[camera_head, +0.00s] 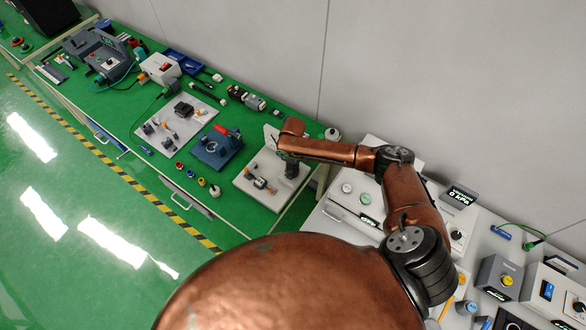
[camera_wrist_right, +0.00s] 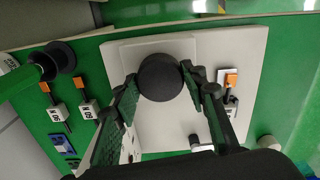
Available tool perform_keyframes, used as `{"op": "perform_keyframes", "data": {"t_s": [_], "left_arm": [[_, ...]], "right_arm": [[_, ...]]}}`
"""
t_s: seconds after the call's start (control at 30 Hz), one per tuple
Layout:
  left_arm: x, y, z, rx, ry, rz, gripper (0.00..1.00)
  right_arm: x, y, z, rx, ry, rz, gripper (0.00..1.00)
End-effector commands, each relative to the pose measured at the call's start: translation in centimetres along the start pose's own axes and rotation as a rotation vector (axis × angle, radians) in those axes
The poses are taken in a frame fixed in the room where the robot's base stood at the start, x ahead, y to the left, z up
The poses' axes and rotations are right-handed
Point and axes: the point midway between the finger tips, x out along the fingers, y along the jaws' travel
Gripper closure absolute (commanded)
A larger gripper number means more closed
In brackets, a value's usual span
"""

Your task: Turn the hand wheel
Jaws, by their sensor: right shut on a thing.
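The hand wheel (camera_wrist_right: 160,78) appears as a dark round disc on a pale plate (camera_wrist_right: 247,60) in the right wrist view. My right gripper (camera_wrist_right: 159,82) has one finger on each side of it and is shut on it. In the head view my right gripper (camera_head: 291,168) reaches down to the pale plate (camera_head: 244,186) at the right end of the green bench. There the gripper and arm hide the wheel. My left gripper is in neither view.
A small orange-topped part (camera_wrist_right: 231,80) stands on the plate beside my right finger. A blue-grey fixture (camera_head: 213,150) with a red handle and another pale board (camera_head: 190,128) lie left of the plate. A grey table (camera_head: 335,222) stands to the right, against the wall.

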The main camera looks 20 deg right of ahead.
Motion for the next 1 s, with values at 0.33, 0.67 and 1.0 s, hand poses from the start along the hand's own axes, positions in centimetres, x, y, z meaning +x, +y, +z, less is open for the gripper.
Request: {"op": "perform_keyframes", "data": {"t_s": [0.33,0.67,1.0], "left_arm": [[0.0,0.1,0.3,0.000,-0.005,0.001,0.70],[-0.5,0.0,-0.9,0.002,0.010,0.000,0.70],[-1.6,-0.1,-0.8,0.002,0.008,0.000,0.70]], "right_arm": [[0.0,0.0,0.0,-0.001,-0.001,0.000,0.85],[-0.1,0.0,0.0,-0.087,-0.001,0.000,0.85],[-0.1,0.0,0.0,-0.363,-0.001,0.000,0.85]]}}
